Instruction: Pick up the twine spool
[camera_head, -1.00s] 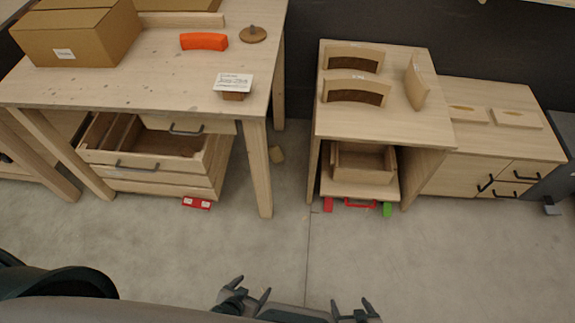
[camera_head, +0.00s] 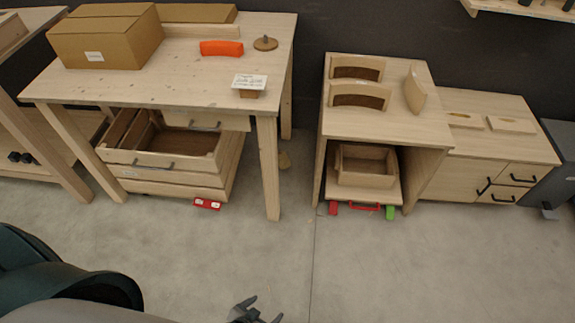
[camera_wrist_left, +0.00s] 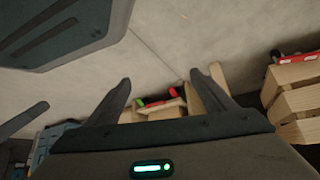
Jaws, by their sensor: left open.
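My left gripper (camera_head: 257,313) shows at the bottom edge of the head view, well in front of the workbench and far from the tan piece. In the left wrist view its two fingers (camera_wrist_left: 163,92) are spread apart with nothing between them. My right gripper is not seen in the head view.
The left workbench (camera_head: 190,85) carries a cardboard box (camera_head: 105,40), an orange piece (camera_head: 221,48) and a round disc (camera_head: 265,43). A wooden crate (camera_head: 160,175) and a red block (camera_head: 207,204) are low down. A desk (camera_head: 385,118) stands right. The front floor is clear.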

